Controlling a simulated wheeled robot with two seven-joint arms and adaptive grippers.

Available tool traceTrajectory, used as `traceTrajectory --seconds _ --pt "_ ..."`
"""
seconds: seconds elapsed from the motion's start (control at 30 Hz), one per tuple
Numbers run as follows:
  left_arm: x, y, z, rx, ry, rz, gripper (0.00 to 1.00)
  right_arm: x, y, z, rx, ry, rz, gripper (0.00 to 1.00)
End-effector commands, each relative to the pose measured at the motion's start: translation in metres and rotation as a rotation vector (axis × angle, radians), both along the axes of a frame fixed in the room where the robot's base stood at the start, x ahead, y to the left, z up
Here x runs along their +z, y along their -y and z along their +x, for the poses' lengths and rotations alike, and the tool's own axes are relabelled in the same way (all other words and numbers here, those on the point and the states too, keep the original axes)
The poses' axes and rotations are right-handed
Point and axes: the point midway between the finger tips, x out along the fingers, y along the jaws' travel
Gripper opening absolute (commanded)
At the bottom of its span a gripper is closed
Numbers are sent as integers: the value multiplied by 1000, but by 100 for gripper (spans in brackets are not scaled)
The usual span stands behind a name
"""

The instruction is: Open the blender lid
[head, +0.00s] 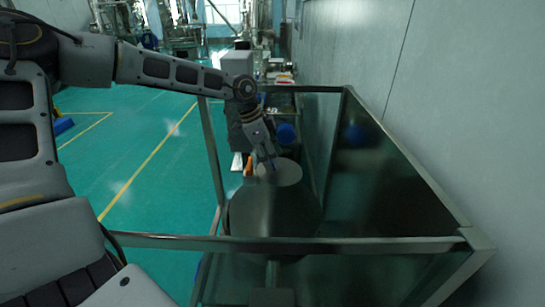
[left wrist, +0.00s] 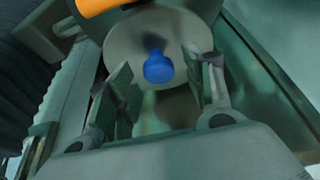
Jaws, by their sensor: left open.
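The blender lid is a pale grey disc (head: 288,173) on top of a dark round drum (head: 275,215) inside a metal-framed enclosure. In the left wrist view the lid (left wrist: 125,45) carries a round blue knob (left wrist: 158,67). My left gripper (head: 272,162) reaches down over the lid from the left. In the left wrist view its two fingers (left wrist: 158,75) stand apart, with the knob showing between them. I cannot tell how far the fingertips are from the knob. In the head view the gripper mostly hides the knob. My right gripper is not in view.
Metal frame bars (head: 300,244) cross in front of the drum, and a dark panel (head: 385,180) stands on its right. A blue round object (head: 286,133) and an orange piece (head: 249,165) are close behind the gripper. Open green floor (head: 150,160) lies left.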

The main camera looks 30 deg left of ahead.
Motion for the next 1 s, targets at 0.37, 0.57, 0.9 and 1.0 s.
traceTrajectory --seconds 0.37,0.57,0.9,1.0 --pt "-6 2 1 0 0 0 52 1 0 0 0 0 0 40" --pt "-6 2 1 0 0 0 41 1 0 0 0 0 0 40" --pt "-5 2 1 0 0 0 0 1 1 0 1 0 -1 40" --pt "-5 2 1 0 1 0 0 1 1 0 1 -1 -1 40"
